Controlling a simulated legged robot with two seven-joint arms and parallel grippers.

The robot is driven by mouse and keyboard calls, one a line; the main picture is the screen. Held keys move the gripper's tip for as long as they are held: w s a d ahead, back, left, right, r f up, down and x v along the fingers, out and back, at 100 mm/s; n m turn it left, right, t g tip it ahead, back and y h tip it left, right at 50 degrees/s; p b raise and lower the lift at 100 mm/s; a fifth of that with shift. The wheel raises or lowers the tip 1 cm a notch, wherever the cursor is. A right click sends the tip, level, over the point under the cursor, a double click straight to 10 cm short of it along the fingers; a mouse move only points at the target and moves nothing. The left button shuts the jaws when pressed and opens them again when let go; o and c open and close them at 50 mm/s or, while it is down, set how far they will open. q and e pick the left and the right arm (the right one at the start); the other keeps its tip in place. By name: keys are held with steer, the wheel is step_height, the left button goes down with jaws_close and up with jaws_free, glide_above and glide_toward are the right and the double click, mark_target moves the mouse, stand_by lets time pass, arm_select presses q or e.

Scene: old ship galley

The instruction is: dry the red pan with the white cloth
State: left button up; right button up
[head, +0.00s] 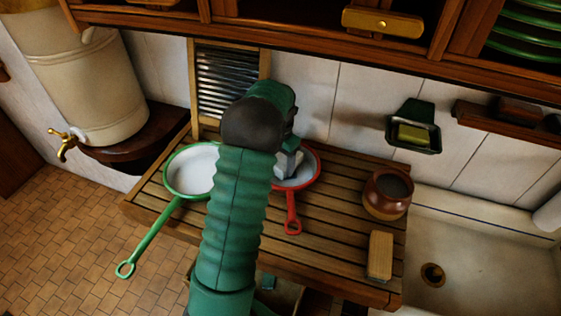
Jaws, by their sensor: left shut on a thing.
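The red pan (292,224) lies on the slatted wooden board, its handle toward me. Its left part is hidden behind my left arm. My left gripper (288,165) is over the inside of the red pan, mostly hidden by my own wrist. It is shut on a small pale grey-white piece that looks like the white cloth (287,164), of which little shows. I cannot tell whether the cloth touches the pan's surface. My right gripper is not in view.
A green pan (165,222) lies left of my arm, its handle past the board's edge. A brown pot (388,193) and a wooden block (380,256) stand on the board's (335,225) right. A sink (470,270) is at right. A soap holder (413,128) hangs on the wall.

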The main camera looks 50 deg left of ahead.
arm_select(q)
steer(key=shift+d+f, duration=0.15)
steer(key=shift+d, duration=0.35)
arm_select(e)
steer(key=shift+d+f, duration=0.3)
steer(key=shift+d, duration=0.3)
arm_select(q)
steer(key=shift+a+f, duration=0.1)
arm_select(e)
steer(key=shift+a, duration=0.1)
